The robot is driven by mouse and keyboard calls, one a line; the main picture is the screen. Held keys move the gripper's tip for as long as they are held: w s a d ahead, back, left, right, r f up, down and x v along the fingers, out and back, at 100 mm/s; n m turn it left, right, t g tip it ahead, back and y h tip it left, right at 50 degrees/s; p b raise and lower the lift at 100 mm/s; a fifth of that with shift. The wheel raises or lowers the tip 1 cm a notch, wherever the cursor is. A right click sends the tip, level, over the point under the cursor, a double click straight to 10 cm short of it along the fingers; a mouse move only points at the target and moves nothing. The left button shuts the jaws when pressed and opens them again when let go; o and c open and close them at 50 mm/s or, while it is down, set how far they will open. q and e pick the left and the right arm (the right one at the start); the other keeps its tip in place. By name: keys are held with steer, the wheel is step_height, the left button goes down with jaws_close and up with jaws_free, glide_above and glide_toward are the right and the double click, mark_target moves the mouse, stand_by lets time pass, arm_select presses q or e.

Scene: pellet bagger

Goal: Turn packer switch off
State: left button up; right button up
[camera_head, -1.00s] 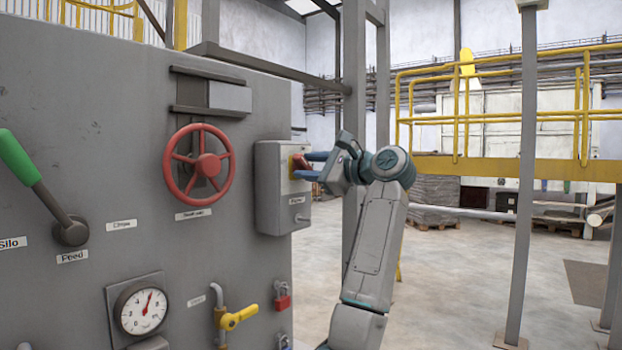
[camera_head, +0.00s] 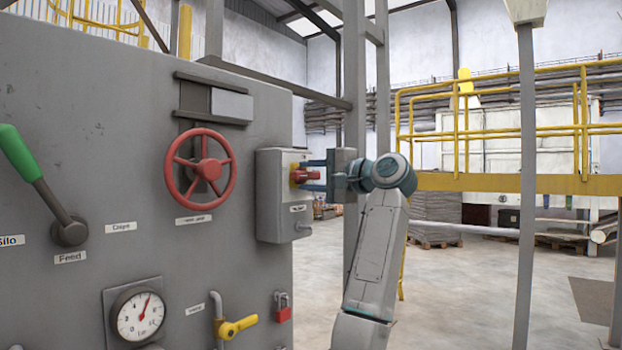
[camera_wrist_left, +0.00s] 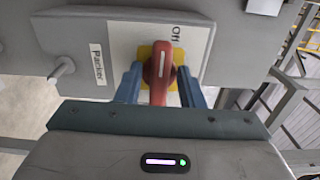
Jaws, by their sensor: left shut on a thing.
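There the handle runs roughly up and down the picture. An "Off" label (camera_wrist_left: 176,33) is beside its upper end, and a "Packer" label (camera_wrist_left: 97,62) is to the left. My right gripper is not in view.
The grey panel (camera_head: 130,150) also carries a red handwheel (camera_head: 228,175), a green-handled lever (camera_head: 18,152), a gauge (camera_head: 139,313), a yellow valve handle (camera_head: 237,327) and a red padlock (camera_head: 283,313). Grey posts stand behind my arm. Open floor lies to the right.

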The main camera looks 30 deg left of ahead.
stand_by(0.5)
arm_select(q)
steer(key=o, duration=0.6)
steer(key=shift+d, duration=0.1)
steer(key=shift+d+f, duration=0.1)
steer(key=shift+d, duration=0.2)
steer(key=d+b, duration=0.1)
steer(key=d, duration=0.5)
steer(key=d+b, duration=0.1)
steer(key=d, duration=0.3)
steer(key=shift+s+b, duration=0.35)
steer(key=shift+s, duration=0.05)
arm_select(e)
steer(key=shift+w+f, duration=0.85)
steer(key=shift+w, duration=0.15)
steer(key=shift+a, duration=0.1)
